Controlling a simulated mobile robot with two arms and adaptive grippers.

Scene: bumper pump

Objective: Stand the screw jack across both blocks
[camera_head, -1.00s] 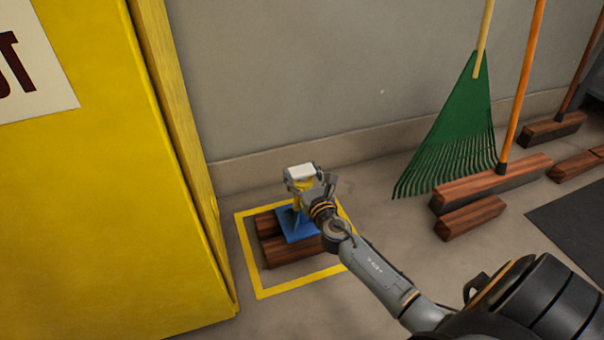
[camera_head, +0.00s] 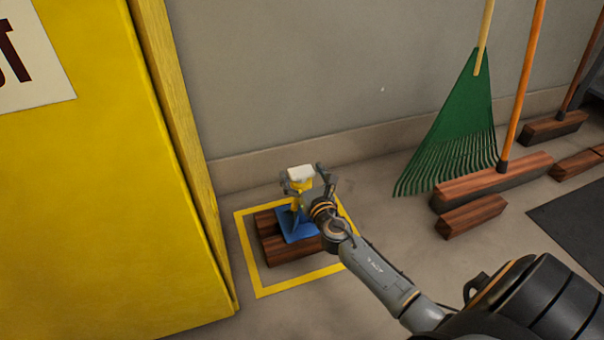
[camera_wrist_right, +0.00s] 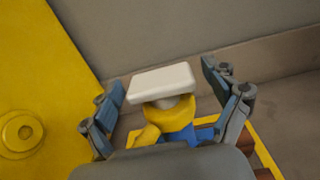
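The screw jack has a blue base (camera_head: 296,226), a yellow body and a white top pad (camera_head: 300,172). It stands upright with its base over the two wooden blocks (camera_head: 284,250), which lie side by side inside the yellow floor square. My right gripper (camera_head: 309,180) is at the jack's upper part with its fingers spread. In the right wrist view the fingers stand apart on either side of the jack's white pad (camera_wrist_right: 162,82), with gaps showing. The far edge of the base is partly hidden. My left gripper is not in view.
A yellow cabinet (camera_head: 100,190) stands close on the left, and a grey wall (camera_head: 330,80) is behind. To the right are a green rake (camera_head: 455,135), a broom (camera_head: 490,182) and a loose wooden block (camera_head: 470,216). Floor between the square and the rake is clear.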

